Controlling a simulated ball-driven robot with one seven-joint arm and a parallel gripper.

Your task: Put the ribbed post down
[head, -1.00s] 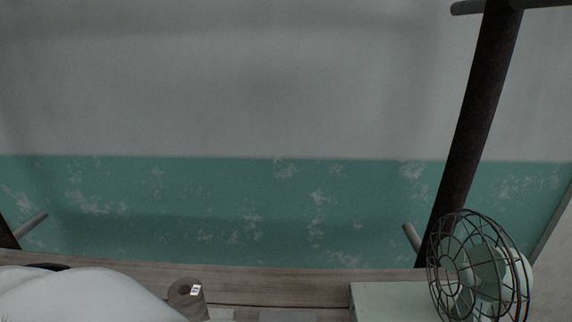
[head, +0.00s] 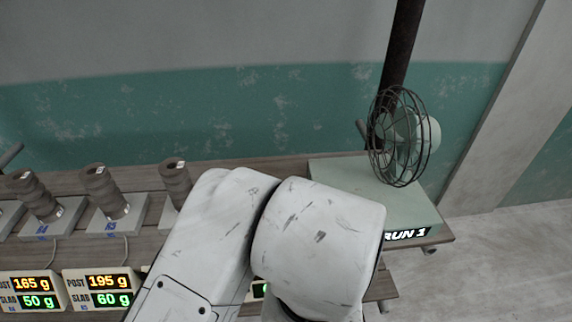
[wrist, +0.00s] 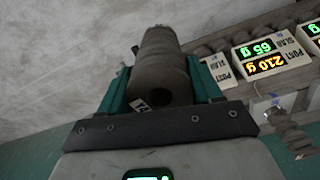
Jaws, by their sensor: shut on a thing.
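In the wrist view my gripper (wrist: 192,94) has its teal jaws shut on a ribbed grey-brown clay post (wrist: 158,58), which points up and away in the picture. A small white label shows near the post's near end. The jaws and held post are not visible in the head view, where my white arm covers the middle. Other ribbed posts stand on grey bases in the head view: one at the left (head: 36,196), one beside it (head: 104,191) and one near my arm (head: 175,183).
Lit displays read POST 165 g, SLAB 50 g (head: 33,291) and POST 195 g, SLAB 60 g (head: 103,288). Another in the wrist view reads 65 g and 210 g (wrist: 270,57). A caged fan (head: 402,138) stands on a green RUN 1 box (head: 350,172) at the bench's right end.

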